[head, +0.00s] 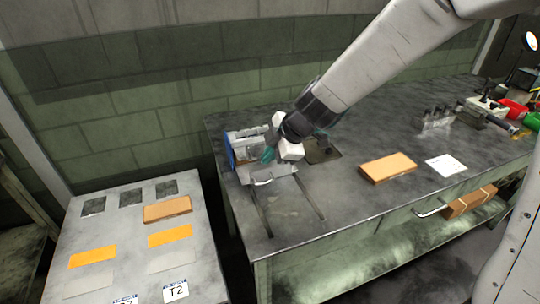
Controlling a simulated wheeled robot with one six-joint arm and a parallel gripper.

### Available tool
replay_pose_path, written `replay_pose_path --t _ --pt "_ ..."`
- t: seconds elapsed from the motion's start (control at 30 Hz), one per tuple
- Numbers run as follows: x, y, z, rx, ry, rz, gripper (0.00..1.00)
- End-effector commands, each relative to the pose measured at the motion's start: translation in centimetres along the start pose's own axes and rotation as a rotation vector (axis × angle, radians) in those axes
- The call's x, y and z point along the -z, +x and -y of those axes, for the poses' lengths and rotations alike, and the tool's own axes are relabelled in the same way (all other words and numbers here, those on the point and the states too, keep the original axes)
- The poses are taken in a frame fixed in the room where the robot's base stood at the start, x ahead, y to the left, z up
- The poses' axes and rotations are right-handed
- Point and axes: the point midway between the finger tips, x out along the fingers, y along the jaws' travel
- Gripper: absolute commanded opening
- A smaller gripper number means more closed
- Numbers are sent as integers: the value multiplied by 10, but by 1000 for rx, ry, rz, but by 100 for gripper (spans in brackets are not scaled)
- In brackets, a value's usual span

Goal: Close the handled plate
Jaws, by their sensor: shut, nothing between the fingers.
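The handled plate (284,170) is a grey metal plate with a pale handle (262,182) on its front edge. It lies at the far left of the dark workbench, at the back end of two dark slots or rails in the bench top. A blue-sided fixture (233,148) stands just behind and left of it. My gripper (268,155), with teal fingertips, is shut and empty, low over the back of the plate beside the fixture. I cannot tell whether the fingertips touch the plate or fixture. My wrist hides part of both.
An orange-brown block (388,167) and a white sheet (446,166) lie right of the plate on the workbench (350,205). Clamps and coloured bins (512,110) crowd its far right. A lower table (125,230) with pads, labels and a brown block (167,209) stands left, across a gap.

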Motion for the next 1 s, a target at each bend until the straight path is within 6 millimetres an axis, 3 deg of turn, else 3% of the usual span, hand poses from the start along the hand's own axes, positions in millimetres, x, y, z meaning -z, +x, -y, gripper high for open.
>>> replay_pose_path --t 0.1,0.3,0.43,0.83,1.0 --pt "0 2 -4 1 0 0 0" --pt "-1 17 -36 1 0 0 0" --pt "-1 22 -47 0 0 0 0" --pt "-1 20 -49 -8 -1 2 0" --pt "4 10 -36 -3 -6 -2 0"
